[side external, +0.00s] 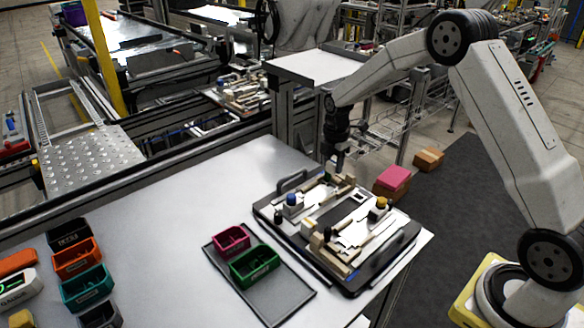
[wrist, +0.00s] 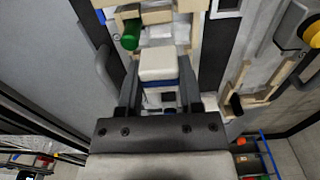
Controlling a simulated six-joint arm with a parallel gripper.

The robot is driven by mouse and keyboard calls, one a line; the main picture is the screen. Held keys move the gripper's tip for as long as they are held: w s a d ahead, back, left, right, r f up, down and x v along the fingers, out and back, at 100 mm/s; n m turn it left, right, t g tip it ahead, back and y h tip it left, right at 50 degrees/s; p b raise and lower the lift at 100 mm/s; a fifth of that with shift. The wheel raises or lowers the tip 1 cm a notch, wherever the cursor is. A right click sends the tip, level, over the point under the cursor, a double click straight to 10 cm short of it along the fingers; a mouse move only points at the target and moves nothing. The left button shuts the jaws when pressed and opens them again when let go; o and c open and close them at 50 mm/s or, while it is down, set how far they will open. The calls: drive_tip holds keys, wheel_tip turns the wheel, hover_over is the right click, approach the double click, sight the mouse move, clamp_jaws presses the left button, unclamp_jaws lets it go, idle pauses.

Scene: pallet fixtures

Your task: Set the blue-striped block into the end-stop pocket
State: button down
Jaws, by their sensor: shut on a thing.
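My gripper (wrist: 159,88) is shut on the blue-striped block (wrist: 160,64), a pale block with a blue band low on its near face. In the wrist view the block sits between the two dark fingers, in front of pale wooden stops (wrist: 186,37) that look like part of a pocket. Whether block and stops touch I cannot tell. In the side view my gripper (side external: 338,166) points down over the far edge of the pallet fixture (side external: 352,289); the block is too small to make out there. Which stops form the end-stop pocket is unclear.
A green cylinder (wrist: 131,35) lies left of the block in the wrist view. A blue knob (side external: 291,200) and a yellow knob (side external: 381,203) stand up from the fixture. Magenta (side external: 231,239) and green (side external: 254,266) bins share a grey tray. The table's middle is clear.

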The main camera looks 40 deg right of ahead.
sight(333, 173)
drive_tip(key=shift+f, duration=1.4)
drive_tip(key=shift+f, duration=0.3)
drive_tip(key=shift+c, duration=0.9)
unclamp_jaws()
drive_tip(key=shift+r, duration=0.1)
drive_tip(key=shift+r, duration=3.8)
